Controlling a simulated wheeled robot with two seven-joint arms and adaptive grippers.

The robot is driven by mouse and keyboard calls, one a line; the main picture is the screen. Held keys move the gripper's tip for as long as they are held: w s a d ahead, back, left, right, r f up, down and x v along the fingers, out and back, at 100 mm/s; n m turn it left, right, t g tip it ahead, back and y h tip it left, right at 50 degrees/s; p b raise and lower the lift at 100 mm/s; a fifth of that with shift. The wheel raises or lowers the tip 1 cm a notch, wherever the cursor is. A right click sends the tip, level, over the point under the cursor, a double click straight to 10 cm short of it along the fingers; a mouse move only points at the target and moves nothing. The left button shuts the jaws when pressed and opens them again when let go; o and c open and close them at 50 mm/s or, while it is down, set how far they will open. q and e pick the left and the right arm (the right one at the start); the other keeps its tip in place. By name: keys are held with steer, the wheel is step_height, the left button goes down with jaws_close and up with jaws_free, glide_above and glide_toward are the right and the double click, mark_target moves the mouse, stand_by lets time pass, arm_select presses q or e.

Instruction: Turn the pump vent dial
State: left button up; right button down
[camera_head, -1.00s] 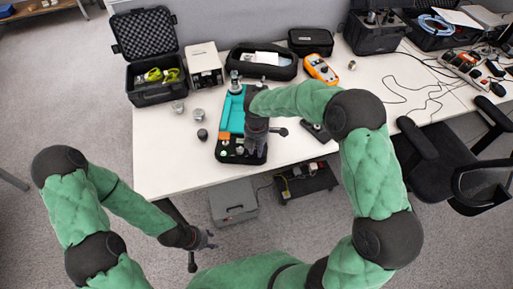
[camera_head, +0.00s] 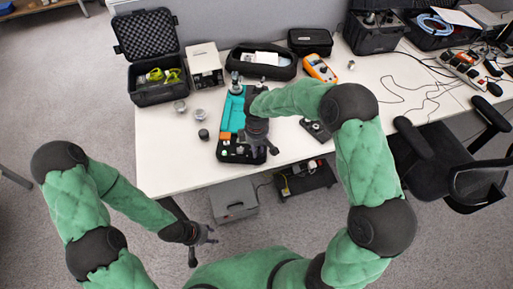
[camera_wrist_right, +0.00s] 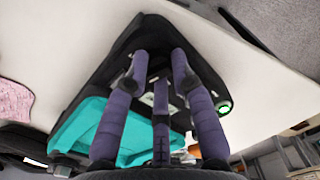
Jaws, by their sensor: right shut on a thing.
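The pump (camera_head: 234,112) is a teal and black unit at the table's front edge, also seen as a teal body in the right wrist view (camera_wrist_right: 88,128). My right gripper (camera_head: 252,150) is over the pump's black near end. In the right wrist view its purple fingers (camera_wrist_right: 158,65) close in on the black panel, shut on the pump vent dial, which the fingers mostly hide. A green-lit round button (camera_wrist_right: 224,108) is beside the fingers. My left gripper (camera_head: 205,238) hangs low, away from the table; its finger opening is too small to judge.
On the white table (camera_head: 165,150) are small metal weights (camera_head: 199,114), a dark round piece (camera_head: 203,134), an open black case (camera_head: 157,84), a beige box (camera_head: 205,66) and an orange meter (camera_head: 320,69). A black chair (camera_head: 435,160) stands at the right.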

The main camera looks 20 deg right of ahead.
steer(key=m, duration=0.6)
steer(key=shift+m, duration=0.4)
stand_by(0.3)
steer(key=c, duration=1.3)
jaws_free()
step_height(320, 180, up, 12)
